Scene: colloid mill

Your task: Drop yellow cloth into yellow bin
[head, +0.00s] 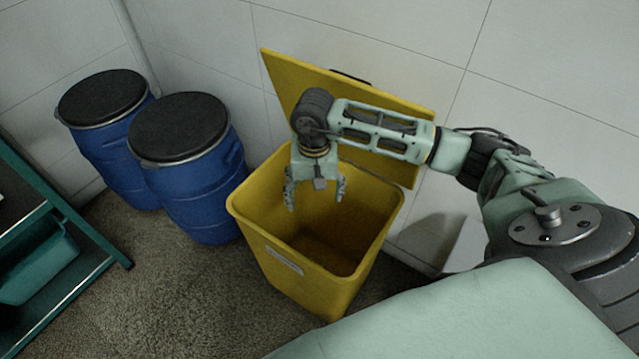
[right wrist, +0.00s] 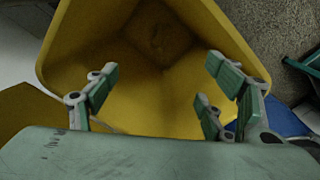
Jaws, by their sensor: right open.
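The yellow bin (head: 345,292) stands on the floor by the wall with its yellow lid (head: 289,80) tipped up at the back. My right gripper (head: 316,198) hangs fingers-down over the bin's mouth. Its fingers are spread apart and hold nothing. In the right wrist view the open gripper (right wrist: 163,85) faces the inside of the yellow bin (right wrist: 90,35). The bottom of the bin is dark, and I cannot make out the yellow cloth in either view. My left gripper is not in view.
Two blue drums, a front one (head: 200,195) and a rear one (head: 108,150), with black lids stand left of the bin. A green rack (head: 85,280) with a green tray (head: 40,262) is at the far left. Bare floor (head: 180,290) lies in front of the drums.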

